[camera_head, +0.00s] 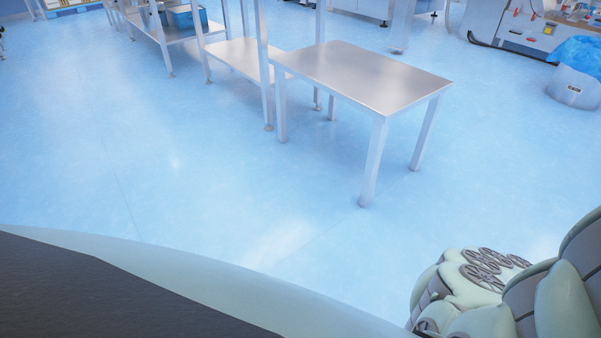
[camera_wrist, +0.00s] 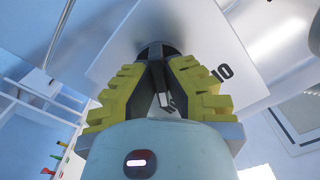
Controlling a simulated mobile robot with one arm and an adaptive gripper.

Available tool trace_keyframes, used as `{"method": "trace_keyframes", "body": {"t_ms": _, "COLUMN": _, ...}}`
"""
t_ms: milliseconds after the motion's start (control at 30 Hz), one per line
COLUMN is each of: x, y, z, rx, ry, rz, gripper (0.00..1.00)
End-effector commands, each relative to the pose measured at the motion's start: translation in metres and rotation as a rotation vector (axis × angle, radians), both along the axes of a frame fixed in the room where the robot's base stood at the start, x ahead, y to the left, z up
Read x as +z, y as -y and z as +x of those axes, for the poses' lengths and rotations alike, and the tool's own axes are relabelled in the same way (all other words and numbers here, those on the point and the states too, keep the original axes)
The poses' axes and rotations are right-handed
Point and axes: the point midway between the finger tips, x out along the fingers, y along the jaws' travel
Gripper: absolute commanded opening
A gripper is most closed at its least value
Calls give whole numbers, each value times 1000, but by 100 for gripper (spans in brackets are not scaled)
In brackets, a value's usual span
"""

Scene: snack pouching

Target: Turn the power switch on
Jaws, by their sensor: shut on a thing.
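The power switch (camera_wrist: 157,49) is a dark rotary knob on a pale panel (camera_wrist: 118,68) in the wrist view. A black marking that reads like "10" (camera_wrist: 222,73) is printed on the panel, right of the knob. My gripper (camera_wrist: 158,64) has yellow ribbed fingers. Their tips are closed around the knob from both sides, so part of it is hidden. Which position the switch points to cannot be told. In the head view neither the switch nor the fingers show.
Small coloured parts (camera_wrist: 58,152) show at the lower left of the wrist view. In the head view a bare steel table (camera_head: 365,75) stands on the blue floor (camera_head: 180,150). A machine (camera_head: 520,30) is at the upper right.

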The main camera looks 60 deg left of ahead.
Motion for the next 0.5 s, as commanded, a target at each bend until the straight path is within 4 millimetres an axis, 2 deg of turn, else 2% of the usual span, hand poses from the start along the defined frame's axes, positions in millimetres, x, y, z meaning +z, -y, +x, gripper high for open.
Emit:
{"method": "trace_keyframes", "body": {"t_ms": 200, "x": 1, "y": 0, "z": 1, "rx": 1, "ry": 104, "rz": 5, "gripper": 0}}
{"method": "trace_keyframes", "body": {"t_ms": 500, "x": 1, "y": 0, "z": 1, "rx": 2, "ry": 160, "rz": 10, "gripper": 0}}
